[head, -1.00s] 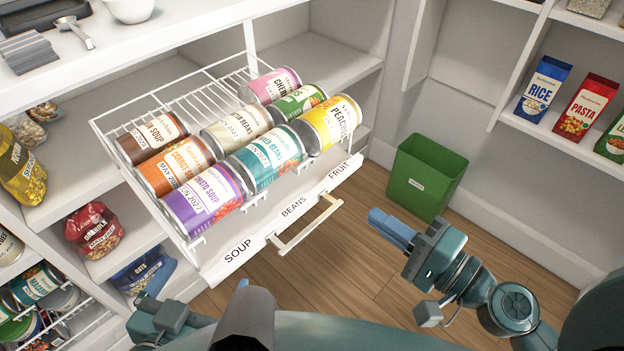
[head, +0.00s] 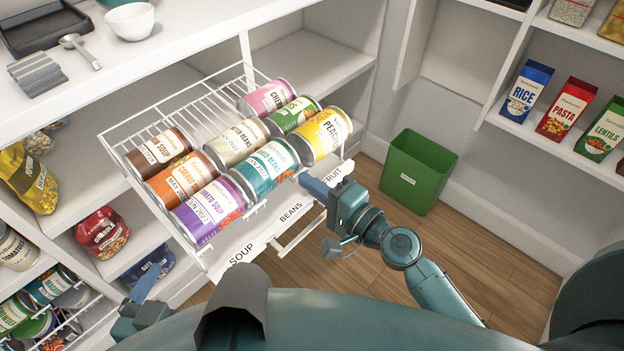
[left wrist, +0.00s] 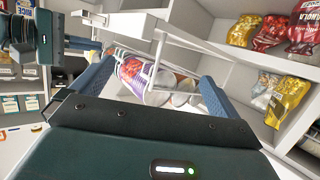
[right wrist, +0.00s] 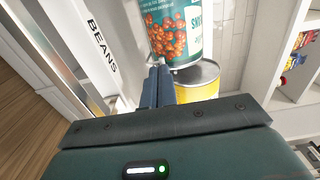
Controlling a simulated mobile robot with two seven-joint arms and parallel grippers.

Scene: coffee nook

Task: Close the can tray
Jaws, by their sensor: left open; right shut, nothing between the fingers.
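The can tray (head: 128,172) is a white wire tray pulled out from the shelf, holding several labelled cans in rows. Its white front panel (head: 243,251) reads SOUP, BEANS and FRUIT and has a bar handle (head: 300,236). My right gripper (head: 312,188) is shut and empty, its blue fingers in front of the panel near the FRUIT end. In the right wrist view, its shut fingertips (right wrist: 159,72) are close to a teal can (right wrist: 177,30) and a yellow can (right wrist: 197,84); contact is unclear. My left gripper (left wrist: 155,85) is open and empty, low at the tray's left front side.
A green bin (head: 418,172) stands on the wooden floor right of the tray. Shelves with bags and a second wire tray (head: 85,318) are at lower left. A counter with a white bowl (head: 130,20) is above.

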